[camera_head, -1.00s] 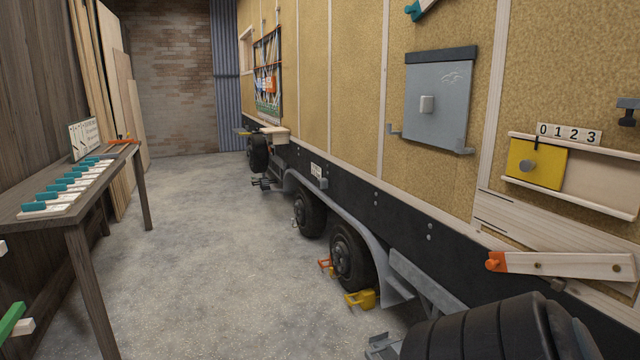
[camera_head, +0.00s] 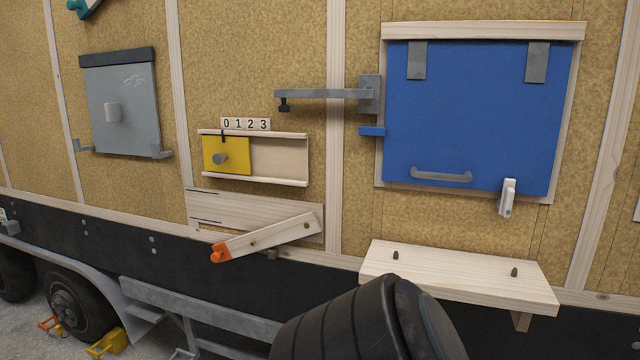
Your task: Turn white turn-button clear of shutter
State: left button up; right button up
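The white turn-button (camera_head: 507,198) is at the lower right edge of the blue shutter (camera_head: 470,120). It stands nearly upright, slightly tilted, and its upper end overlaps the shutter's bottom edge. The shutter hangs flat and closed in its wooden frame below two grey hinges, with a grey handle (camera_head: 441,176) near its bottom. A black ribbed part of my own arm shows at the bottom centre. Neither gripper is in view.
A wooden shelf (camera_head: 460,278) with two dark pegs juts out below the shutter. A grey bracket arm (camera_head: 322,94) and a blue tab (camera_head: 372,131) are left of it. Further left are a yellow slider (camera_head: 226,155), an orange-tipped wooden lever (camera_head: 265,238) and a grey panel (camera_head: 121,105).

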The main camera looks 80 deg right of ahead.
aim_at(508, 193)
jog(key=z, duration=3.6)
jog(key=i+l+z, duration=0.15)
jog(key=i+l, duration=0.3)
jog(key=l, duration=0.1)
